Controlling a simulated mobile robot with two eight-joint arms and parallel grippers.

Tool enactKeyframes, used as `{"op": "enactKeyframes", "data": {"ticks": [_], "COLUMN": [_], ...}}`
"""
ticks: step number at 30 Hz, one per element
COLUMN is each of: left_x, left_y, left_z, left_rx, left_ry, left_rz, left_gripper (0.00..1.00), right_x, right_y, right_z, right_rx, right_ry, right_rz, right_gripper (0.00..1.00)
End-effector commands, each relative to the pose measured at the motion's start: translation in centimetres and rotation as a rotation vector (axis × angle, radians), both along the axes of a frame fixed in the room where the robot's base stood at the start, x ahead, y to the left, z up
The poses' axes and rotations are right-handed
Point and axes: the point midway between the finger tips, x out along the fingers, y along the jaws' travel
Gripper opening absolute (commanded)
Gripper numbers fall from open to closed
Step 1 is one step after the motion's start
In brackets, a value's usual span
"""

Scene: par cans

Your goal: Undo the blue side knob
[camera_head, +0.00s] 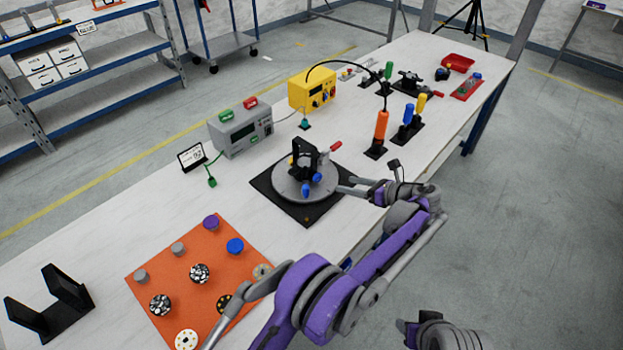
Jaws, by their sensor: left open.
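A black fixture (300,158) stands on a round grey turntable (286,189) on a black base plate in the middle of the bench. Two blue knobs show low on its near side: one knob (305,189) and another knob (317,177) just right of it. I cannot tell for certain which is the side knob. My left gripper (344,186) is open and empty at the turntable's right edge, its fingers pointing left toward the knobs, apart from them.
A red-handled lever (336,146) sticks out behind the fixture. An orange board (178,255) with round knobs lies front left, near a black bracket (52,306). Grey (241,129) and yellow (311,90) instruments stand behind. An orange-handled tool (381,126) stands upright to the right.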

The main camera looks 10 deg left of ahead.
Motion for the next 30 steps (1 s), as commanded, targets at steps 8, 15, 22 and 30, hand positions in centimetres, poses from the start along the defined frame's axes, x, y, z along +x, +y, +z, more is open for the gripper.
{"op": "enactKeyframes", "data": {"ticks": [8,15,22,30], "left_x": [1.3,3.5,4.9,5.2], "left_y": [1.9,5.6,7.9,8.5], "left_z": [-1.0,-2.7,-3.8,-4.1], "left_rx": [0.0,-0.001,-0.001,-0.001], "left_ry": [0.007,0.007,0.007,0.006], "left_rz": [0.002,0.002,0.0,-0.001], "left_gripper": [0.69,0.69,0.69,0.69], "right_x": [0.1,0.2,0.3,0.3], "right_y": [0.0,0.0,0.0,0.0], "right_z": [0.4,1.0,1.3,1.3], "right_rx": [0.0,0.0,0.0,0.0], "right_ry": [-0.002,-0.004,-0.006,-0.006], "right_rz": [0.0,0.0,0.0,0.0], "right_gripper": [0.5,0.5,0.5,0.5]}}
